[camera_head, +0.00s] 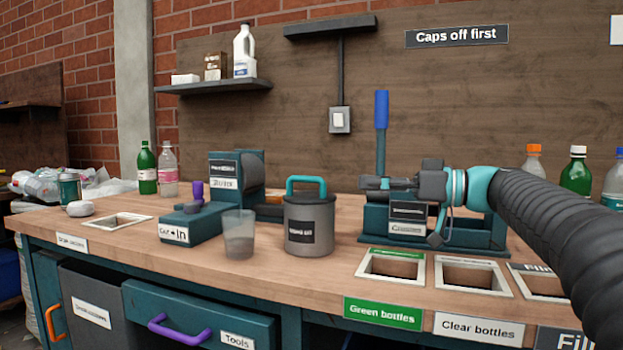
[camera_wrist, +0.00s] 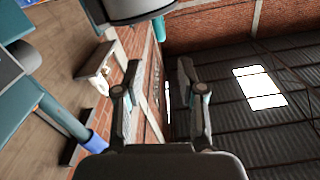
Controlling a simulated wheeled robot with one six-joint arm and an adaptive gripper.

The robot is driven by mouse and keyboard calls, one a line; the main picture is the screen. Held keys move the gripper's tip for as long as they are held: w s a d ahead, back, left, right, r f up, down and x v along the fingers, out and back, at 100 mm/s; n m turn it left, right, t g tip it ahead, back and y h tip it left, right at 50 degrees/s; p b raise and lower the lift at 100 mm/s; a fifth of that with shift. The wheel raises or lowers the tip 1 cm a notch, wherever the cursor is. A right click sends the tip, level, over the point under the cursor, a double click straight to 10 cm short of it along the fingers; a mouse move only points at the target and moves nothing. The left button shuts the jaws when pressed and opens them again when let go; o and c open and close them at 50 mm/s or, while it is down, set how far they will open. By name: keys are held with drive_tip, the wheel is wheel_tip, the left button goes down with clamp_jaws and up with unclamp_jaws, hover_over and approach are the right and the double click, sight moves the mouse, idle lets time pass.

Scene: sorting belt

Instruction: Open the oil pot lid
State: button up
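The oil pot (camera_head: 310,225) is a grey cylinder with a dark label, standing upright on the bench near the middle of the head view. Its lid (camera_head: 306,202) sits on top and carries a teal arched handle (camera_head: 306,181). My gripper (camera_head: 368,183) points left, to the right of the pot at about the handle's height, apart from it. In the wrist view my gripper (camera_wrist: 157,82) has its two fingers spread with nothing between them. A dark rounded shape with a teal piece shows at that view's top edge; I cannot tell whether it is the pot.
A translucent cup (camera_head: 239,240) stands left of the pot, close to the teal Cut-In device (camera_head: 190,225). A teal press with a blue-tipped lever (camera_head: 381,110) stands behind my gripper. Framed openings (camera_head: 391,267) lie at the front right. Bottles stand at the back left and right.

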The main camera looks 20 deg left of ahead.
sight(320, 181)
drive_tip(key=a, duration=0.9)
drive_tip(key=w+a+p, duration=0.1)
drive_tip(key=a, duration=0.3)
drive_tip(key=shift+a, duration=0.25)
clamp_jaws()
